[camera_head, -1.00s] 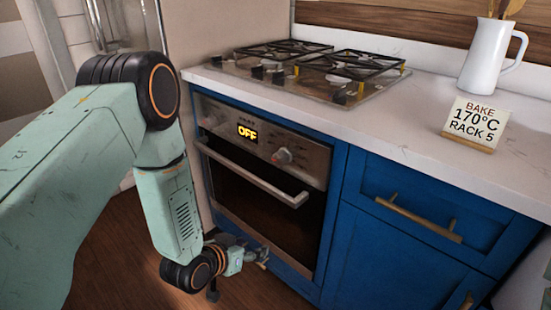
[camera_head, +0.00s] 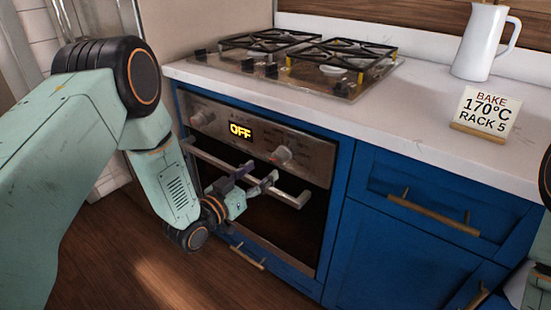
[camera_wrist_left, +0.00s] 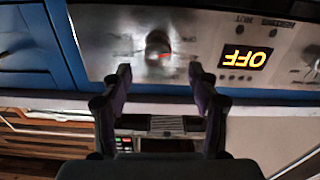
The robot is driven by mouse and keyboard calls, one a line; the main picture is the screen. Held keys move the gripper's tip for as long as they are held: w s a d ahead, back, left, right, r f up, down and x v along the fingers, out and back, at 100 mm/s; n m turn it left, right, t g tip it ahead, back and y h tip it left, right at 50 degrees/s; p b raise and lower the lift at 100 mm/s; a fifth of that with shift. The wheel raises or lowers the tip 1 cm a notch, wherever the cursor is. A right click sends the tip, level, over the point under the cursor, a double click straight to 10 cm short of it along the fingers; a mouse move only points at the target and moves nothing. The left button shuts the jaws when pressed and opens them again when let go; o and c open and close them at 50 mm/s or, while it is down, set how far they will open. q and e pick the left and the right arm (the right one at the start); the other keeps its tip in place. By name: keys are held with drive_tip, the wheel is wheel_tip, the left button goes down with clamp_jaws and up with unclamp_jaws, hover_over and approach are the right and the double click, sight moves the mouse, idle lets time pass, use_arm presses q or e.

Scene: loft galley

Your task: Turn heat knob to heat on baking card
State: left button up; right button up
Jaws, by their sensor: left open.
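The baking card (camera_head: 486,108) stands on the counter and reads "BAKE 170°C RACK 5". The oven panel has a left knob (camera_head: 198,119), a right knob (camera_head: 282,155) and a display (camera_head: 241,131) reading OFF between them. Which knob sets heat I cannot tell. My left gripper (camera_head: 260,175) is open and empty, in front of the oven just below the right knob. In the left wrist view, turned upside down, a knob (camera_wrist_left: 158,48) lies ahead of and between the open fingertips (camera_wrist_left: 160,75), apart from them. My right gripper is out of view.
The oven handle (camera_head: 290,197) runs below the panel, close to my left gripper. A gas hob (camera_head: 290,65) and a white jug (camera_head: 480,42) sit on the counter. Blue drawers (camera_head: 435,200) are to the right. The wooden floor (camera_head: 130,265) in front is clear.

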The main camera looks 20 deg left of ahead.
sight(277, 160)
use_arm(q)
drive_tip(key=b+x, duration=0.2)
drive_tip(key=x, duration=0.4)
drive_tip(key=shift+w+d, duration=0.3)
drive_tip(key=shift+w, duration=0.05)
drive_tip(key=shift+w+d+r, duration=0.1)
drive_tip(key=shift+w+d, duration=0.1)
drive_tip(key=shift+w, duration=0.1)
drive_tip(key=shift+a, duration=0.1)
drive_tip(key=shift+c, duration=0.2)
drive_tip(key=c, duration=1.1)
drive_tip(key=shift+c, duration=0.2)
